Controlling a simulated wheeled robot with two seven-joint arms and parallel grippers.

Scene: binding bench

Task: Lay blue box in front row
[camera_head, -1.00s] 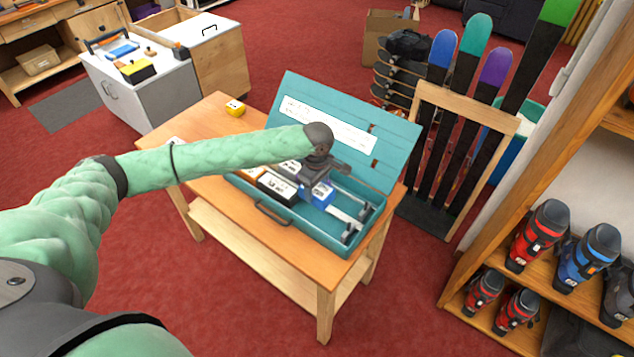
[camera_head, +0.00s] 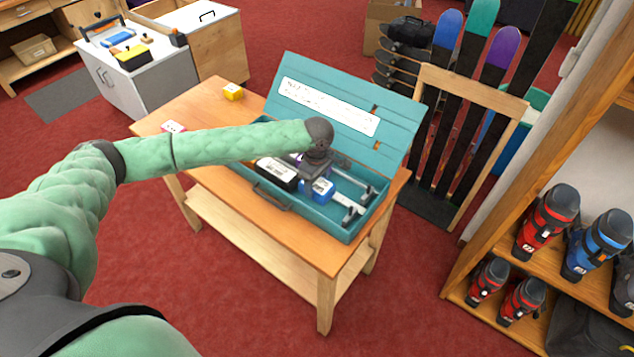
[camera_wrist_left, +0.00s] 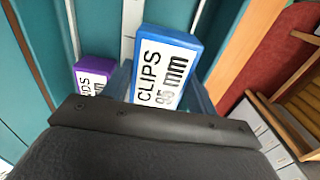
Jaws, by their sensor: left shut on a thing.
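The blue box (camera_head: 321,189), with a white label, is held in my left gripper (camera_head: 313,180) inside the open teal case (camera_head: 350,237). In the left wrist view the blue box (camera_wrist_left: 192,42) reads "CLIPS 95 mm". My left gripper (camera_wrist_left: 160,92) is shut on it, one finger on each side. The box is low in the case's right half; I cannot tell whether it touches the floor. A black box with a white top (camera_head: 277,173) lies to its left. A small purple box (camera_wrist_left: 92,72) is beside it. My right gripper is not in view.
The case stands on a wooden table (camera_head: 320,262) with its lid (camera_head: 390,125) raised behind. Metal rails (camera_head: 352,213) run inside the case at right. A yellow box (camera_head: 233,92) and a pink one (camera_head: 173,127) lie on the table. A ski rack (camera_head: 470,80) stands behind.

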